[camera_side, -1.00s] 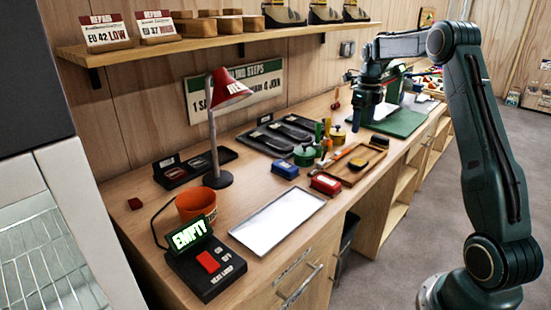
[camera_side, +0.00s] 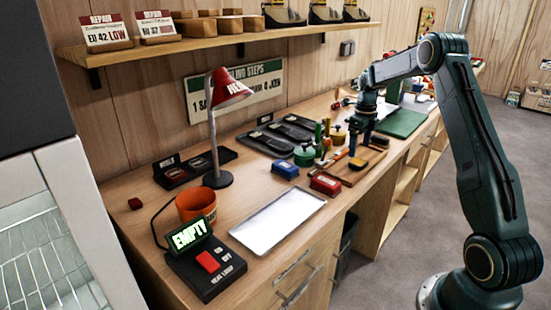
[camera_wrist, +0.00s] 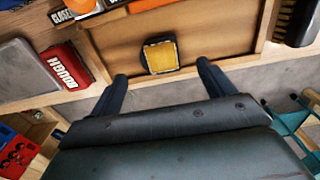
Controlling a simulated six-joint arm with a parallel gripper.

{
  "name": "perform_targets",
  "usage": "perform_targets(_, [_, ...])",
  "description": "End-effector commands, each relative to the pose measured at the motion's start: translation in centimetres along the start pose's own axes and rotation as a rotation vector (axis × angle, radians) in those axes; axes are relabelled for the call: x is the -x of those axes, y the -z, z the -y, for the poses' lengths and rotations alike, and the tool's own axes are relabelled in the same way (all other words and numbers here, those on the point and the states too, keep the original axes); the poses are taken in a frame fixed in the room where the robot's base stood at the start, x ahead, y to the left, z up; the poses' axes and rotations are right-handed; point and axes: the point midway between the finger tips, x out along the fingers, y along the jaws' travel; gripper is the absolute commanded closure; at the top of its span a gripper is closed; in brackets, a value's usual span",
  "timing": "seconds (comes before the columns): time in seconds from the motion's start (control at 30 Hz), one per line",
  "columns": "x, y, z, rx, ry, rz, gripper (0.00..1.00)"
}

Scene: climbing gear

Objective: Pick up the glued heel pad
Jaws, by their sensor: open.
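The heel pad (camera_wrist: 160,55) shows in the wrist view as a small dark pad with a yellow top, which may be its glue. It lies in a shallow wooden tray (camera_wrist: 215,55). My gripper (camera_wrist: 161,72) is open and empty, its two fingers apart on either side of the pad's line and pointing towards it. In the side view, my gripper (camera_side: 356,148) hangs over the tray (camera_side: 345,180), and the pad (camera_side: 357,163) shows small just under the fingers. I cannot tell the exact height of the fingertips above it.
A red block (camera_side: 325,184) and a blue block (camera_side: 285,170) stand left of the tray; the red one also shows in the wrist view (camera_wrist: 62,65). Green and yellow tins (camera_side: 304,154) stand behind. An empty metal tray (camera_side: 278,220) lies nearer. A green mat (camera_side: 402,123) lies beyond.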

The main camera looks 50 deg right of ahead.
Motion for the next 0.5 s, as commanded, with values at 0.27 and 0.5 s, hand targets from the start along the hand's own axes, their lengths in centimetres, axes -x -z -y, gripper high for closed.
perform_targets(0.27, [-0.4,0.0,0.0,0.000,0.001,0.001,0.19])
perform_targets(0.5, [-2.0,-0.1,-0.1,0.000,-0.001,-0.001,0.19])
